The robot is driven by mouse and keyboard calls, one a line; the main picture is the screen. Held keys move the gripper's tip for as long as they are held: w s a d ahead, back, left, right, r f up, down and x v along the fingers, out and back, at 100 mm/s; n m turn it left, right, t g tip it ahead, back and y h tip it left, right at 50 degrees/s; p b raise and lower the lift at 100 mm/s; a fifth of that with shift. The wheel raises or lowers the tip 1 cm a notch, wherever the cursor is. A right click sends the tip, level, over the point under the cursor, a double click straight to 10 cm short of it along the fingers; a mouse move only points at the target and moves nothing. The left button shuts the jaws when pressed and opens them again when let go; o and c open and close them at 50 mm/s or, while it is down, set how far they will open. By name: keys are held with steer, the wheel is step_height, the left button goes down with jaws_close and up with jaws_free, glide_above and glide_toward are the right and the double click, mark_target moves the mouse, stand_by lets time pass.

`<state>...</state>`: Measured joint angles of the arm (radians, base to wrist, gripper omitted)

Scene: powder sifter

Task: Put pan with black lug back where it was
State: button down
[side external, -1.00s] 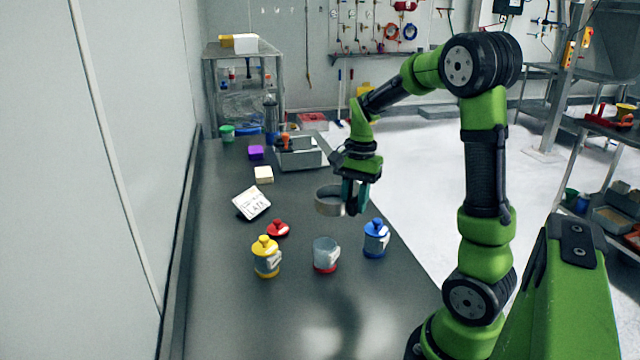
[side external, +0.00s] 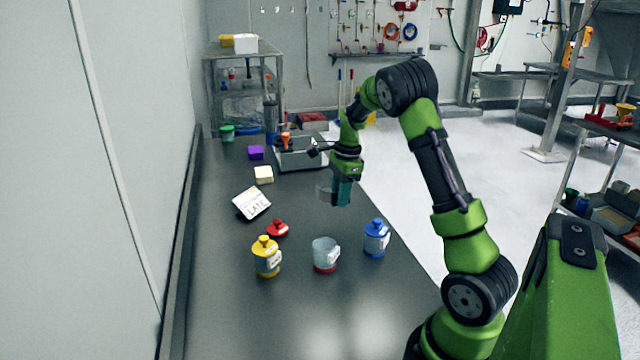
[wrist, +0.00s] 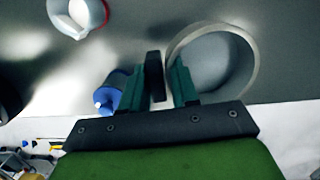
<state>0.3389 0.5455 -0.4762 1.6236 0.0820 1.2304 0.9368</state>
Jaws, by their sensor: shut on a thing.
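The pan (side external: 324,192) is a round, shallow grey metal ring. It hangs above the right part of the table, left of my gripper (side external: 342,198) in the side view. In the wrist view, the pan (wrist: 252,78) lies just right of my gripper (wrist: 164,82), whose green fingers are close together. The black lug (wrist: 154,72) shows at the fingers, beside the pan's rim. My gripper is shut on the pan at its lug side. The exact contact is partly hidden by the fingers.
Nearer on the table (side external: 225,310) stand a yellow jar (side external: 266,260), a clear jar with red base (side external: 325,256), a blue jar (side external: 376,240) and a red lid (side external: 278,229). Left are a label card (side external: 252,204) and cream block (side external: 264,174).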

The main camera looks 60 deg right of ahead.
mark_target(336, 234)
steer(key=shift+m, duration=0.4)
steer(key=f, duration=0.9)
steer(key=shift+w+f, duration=0.25)
steer(key=shift+f, duration=0.05)
steer(key=shift+f, duration=0.15)
steer(key=c, duration=0.8)
jaws_free()
steer(key=shift+c, duration=0.2)
